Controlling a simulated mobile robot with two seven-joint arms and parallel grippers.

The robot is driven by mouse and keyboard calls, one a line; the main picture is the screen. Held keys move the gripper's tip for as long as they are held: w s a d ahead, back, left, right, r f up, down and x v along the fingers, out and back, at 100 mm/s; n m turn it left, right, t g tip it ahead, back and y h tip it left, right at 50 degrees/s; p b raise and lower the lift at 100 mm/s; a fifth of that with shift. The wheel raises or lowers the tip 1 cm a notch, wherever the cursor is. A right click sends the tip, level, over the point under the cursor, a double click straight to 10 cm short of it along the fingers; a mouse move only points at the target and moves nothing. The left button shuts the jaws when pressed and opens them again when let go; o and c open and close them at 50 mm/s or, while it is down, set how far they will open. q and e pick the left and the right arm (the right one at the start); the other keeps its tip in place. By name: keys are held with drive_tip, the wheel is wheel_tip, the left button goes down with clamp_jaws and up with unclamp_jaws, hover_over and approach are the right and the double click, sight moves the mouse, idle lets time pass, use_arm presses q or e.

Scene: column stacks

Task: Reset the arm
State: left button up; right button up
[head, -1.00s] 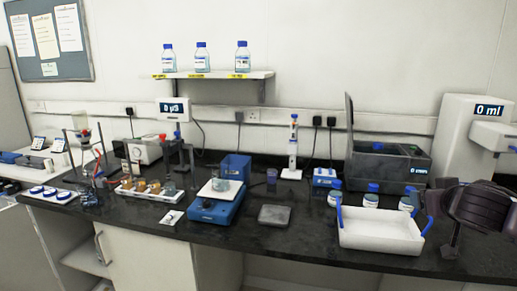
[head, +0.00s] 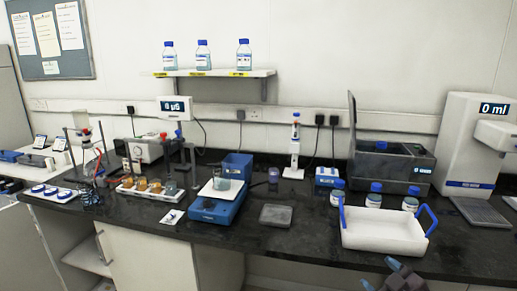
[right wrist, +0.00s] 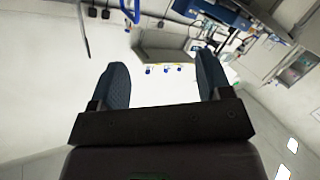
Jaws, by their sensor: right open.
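My right gripper (head: 393,272) shows at the bottom edge of the head view, below and in front of the white tray with blue handles (head: 383,231). In the right wrist view its two dark fingers (right wrist: 163,85) stand wide apart with nothing between them. Beyond them the wall and the shelf with bottles (right wrist: 165,68) appear upside down. Most of the right arm is outside the head view. My left gripper is in neither view.
A dark bench (head: 300,243) spans the room. A blue balance (head: 217,207) with a beaker, a grey plate (head: 276,215), capped bottles (head: 374,195), a centrifuge-like box (head: 395,165) and a white dispenser (head: 465,150) stand on it. The floor area before the bench is clear.

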drive_tip(key=s+f+m+g+h, duration=0.3)
drive_tip(key=s+f+m, duration=0.5)
drive_tip(key=s+f, duration=1.3)
drive_tip(key=shift+s+a+g+h, duration=0.35)
drive_tip(key=shift+s+h, duration=0.25)
drive_tip(key=shift+s, duration=0.65)
